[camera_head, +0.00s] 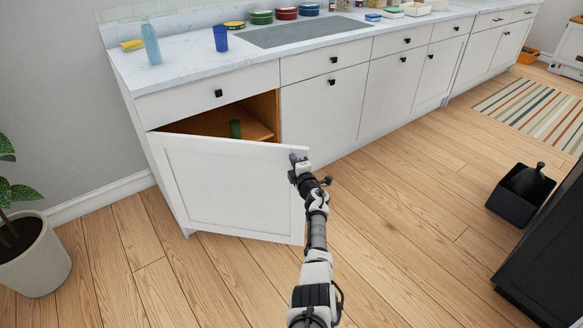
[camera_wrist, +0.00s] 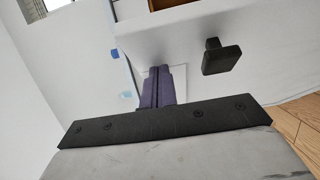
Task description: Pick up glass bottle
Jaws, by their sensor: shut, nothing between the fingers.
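A pale blue translucent bottle (camera_head: 151,43) stands upright at the left end of the countertop. A green glass-like item (camera_head: 235,128) sits inside the lower left cabinet, partly hidden by the open door; I cannot tell whether it is a bottle or a cup. My gripper (camera_head: 296,160) is at the free upper corner of that white cabinet door (camera_head: 230,190), well away from both. In the wrist view, its purple fingers (camera_wrist: 163,87) are together and empty, with a black knob (camera_wrist: 222,57) to their right.
The countertop (camera_head: 190,60) also holds a blue cup (camera_head: 220,38), a yellow item (camera_head: 132,45) and several cans along the back. The door stands ajar over the floor. A potted plant (camera_head: 30,260) is at left; a black bin (camera_head: 520,192) is at right. The wooden floor between is clear.

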